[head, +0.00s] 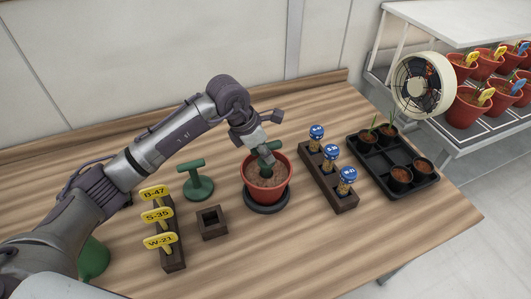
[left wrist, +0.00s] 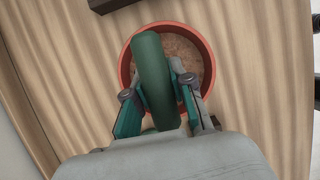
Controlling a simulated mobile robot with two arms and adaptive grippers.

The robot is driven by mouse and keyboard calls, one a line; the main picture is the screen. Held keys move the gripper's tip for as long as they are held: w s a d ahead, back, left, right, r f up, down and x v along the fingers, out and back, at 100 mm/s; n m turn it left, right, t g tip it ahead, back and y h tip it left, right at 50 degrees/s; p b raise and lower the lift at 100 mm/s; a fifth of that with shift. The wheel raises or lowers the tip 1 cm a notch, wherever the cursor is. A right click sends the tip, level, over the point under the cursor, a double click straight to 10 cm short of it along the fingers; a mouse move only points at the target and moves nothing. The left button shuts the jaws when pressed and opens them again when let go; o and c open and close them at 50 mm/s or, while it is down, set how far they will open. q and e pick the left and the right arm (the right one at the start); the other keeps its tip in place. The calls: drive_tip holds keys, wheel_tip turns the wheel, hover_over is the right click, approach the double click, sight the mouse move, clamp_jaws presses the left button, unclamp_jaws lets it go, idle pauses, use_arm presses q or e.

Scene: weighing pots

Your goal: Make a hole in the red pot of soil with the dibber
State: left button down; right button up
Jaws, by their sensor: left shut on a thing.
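The red pot of soil (head: 284,188) stands on a dark round base (head: 266,207) near the middle of the table. Its brown soil shows inside the rim. My left gripper (head: 265,154) is over the pot, shut on the green dibber (head: 272,146). In the left wrist view the dibber's green handle (left wrist: 152,75) lies between the fingers (left wrist: 158,98), above the red pot (left wrist: 207,48). The dibber's lower end is hidden by the gripper, so I cannot tell if it touches the soil. My right gripper is not in view.
Left of the pot are a green T-handled tool (head: 197,184), a small dark square block (head: 212,222) and a rack of yellow labels (head: 171,250). Right are a rack with blue-topped vials (head: 325,178) and a black tray (head: 418,188) of small pots. A fan (head: 420,85) stands behind.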

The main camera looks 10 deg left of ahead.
use_arm(q)
drive_tip(key=shift+r+p, duration=1.8)
drive_tip(key=shift+r, duration=2.2)
